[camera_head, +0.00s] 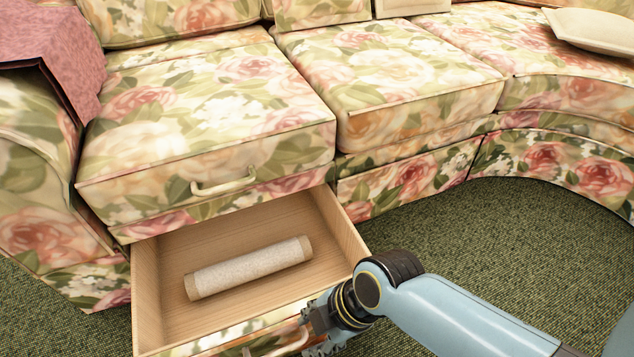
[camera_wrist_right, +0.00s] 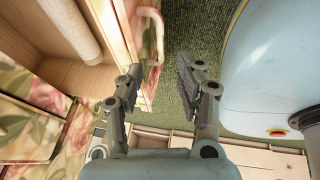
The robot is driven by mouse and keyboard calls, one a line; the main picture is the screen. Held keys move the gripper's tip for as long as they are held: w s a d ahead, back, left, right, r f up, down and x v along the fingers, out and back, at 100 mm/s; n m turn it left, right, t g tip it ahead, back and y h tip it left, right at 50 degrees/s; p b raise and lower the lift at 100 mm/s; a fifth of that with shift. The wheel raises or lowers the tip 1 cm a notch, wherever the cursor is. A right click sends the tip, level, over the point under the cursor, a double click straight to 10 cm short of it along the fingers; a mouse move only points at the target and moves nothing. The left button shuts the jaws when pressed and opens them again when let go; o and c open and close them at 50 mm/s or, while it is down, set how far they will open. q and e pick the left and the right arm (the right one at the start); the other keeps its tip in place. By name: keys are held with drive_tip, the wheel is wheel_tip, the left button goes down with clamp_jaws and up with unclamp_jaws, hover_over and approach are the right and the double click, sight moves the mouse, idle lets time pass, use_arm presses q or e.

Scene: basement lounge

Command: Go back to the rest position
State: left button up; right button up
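My right gripper (camera_head: 318,335) is at the front of an open drawer (camera_head: 345,240) under the floral sofa. In the right wrist view my right gripper (camera_wrist_right: 160,75) has its fingers apart with nothing held. The drawer's pale handle (camera_head: 280,345) is beside it, and in the wrist view the handle (camera_wrist_right: 158,35) shows just beyond the fingertips, nearer the left finger. I cannot tell whether they touch. A beige roll (camera_head: 250,268) lies in the drawer; part of the roll (camera_wrist_right: 68,28) also shows in the wrist view. My left gripper is not in view.
The floral sofa (camera_head: 410,75) fills the back, with a second handle (camera_head: 223,183) on the section above the drawer. A pink cloth (camera_head: 70,60) covers the left armrest. Green carpet (camera_head: 470,235) is clear right of the drawer.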

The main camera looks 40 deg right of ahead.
drive_tip(key=shift+s+d+r, duration=0.2)
drive_tip(key=shift+s+r, duration=0.05)
drive_tip(key=shift+r, duration=0.4)
